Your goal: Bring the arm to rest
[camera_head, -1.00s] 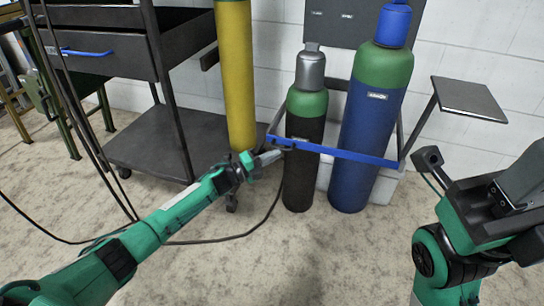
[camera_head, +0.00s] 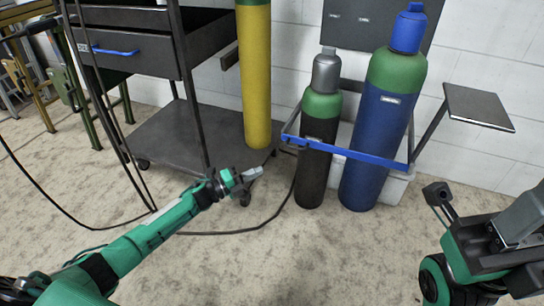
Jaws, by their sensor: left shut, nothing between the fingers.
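My left arm (camera_head: 150,232) comes in from the lower left, green and black. Its left gripper (camera_head: 252,173) is shut and empty, in front of the black cart and left of the gas cylinders, apart from the blue bar. My right arm (camera_head: 480,245) shows at the lower right, folded. Its gripper fingers cannot be made out. A blue bar (camera_head: 350,153) crosses in front of a black cylinder (camera_head: 316,165) and a blue cylinder (camera_head: 376,135).
A black cart (camera_head: 175,140) with a drawer stands at the back left and holds a yellow cylinder (camera_head: 254,80). A small grey shelf (camera_head: 478,107) juts out at the right. Black cables lie on the floor. The floor (camera_head: 310,255) between my arms is clear.

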